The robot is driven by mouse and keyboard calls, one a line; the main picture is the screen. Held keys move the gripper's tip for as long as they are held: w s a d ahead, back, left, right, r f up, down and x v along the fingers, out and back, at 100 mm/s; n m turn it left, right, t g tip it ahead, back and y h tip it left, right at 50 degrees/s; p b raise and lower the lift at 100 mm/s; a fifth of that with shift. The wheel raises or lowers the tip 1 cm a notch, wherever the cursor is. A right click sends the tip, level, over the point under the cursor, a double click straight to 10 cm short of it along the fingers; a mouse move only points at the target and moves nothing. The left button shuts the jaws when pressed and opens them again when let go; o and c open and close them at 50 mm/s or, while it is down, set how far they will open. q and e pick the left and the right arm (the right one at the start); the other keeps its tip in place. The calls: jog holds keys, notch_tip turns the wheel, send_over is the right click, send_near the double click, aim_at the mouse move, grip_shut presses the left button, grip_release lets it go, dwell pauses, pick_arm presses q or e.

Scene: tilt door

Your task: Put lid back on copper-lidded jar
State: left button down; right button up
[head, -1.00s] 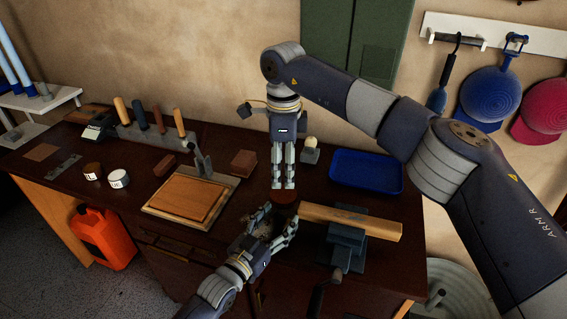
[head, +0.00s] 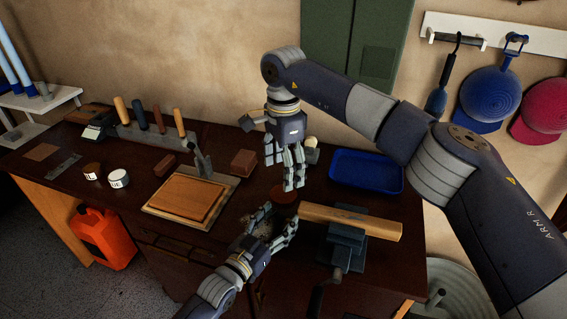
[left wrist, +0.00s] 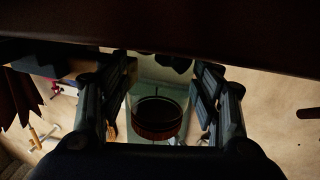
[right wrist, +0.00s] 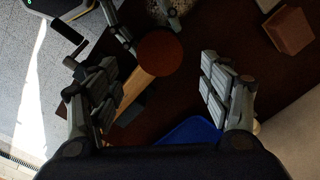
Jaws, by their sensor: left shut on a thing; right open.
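The copper lid (head: 285,195) is a round brown-red disc by the fingertips of my left gripper (head: 279,214). In the right wrist view the lid (right wrist: 160,52) lies flat, and no jar mouth shows around it. The glass jar (left wrist: 146,88) is between the fingers of my left gripper, which is shut on it; a dark round shape with a reddish rim shows through the glass. Whether the lid is fully seated I cannot tell. My right gripper (head: 284,172) is open and empty just above the lid, its fingers apart on either side of it in the wrist view.
A wooden beam (head: 350,220) in a vise (head: 346,243) lies right of the lid. A blue tray (head: 366,171) is behind it. A wooden board (head: 187,199) lies to the left, with small tins (head: 119,178) beyond. A brown block (head: 244,162) stands behind.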

aim_at(283, 193)
notch_tip(283, 193, down, 7)
dwell(0.4)
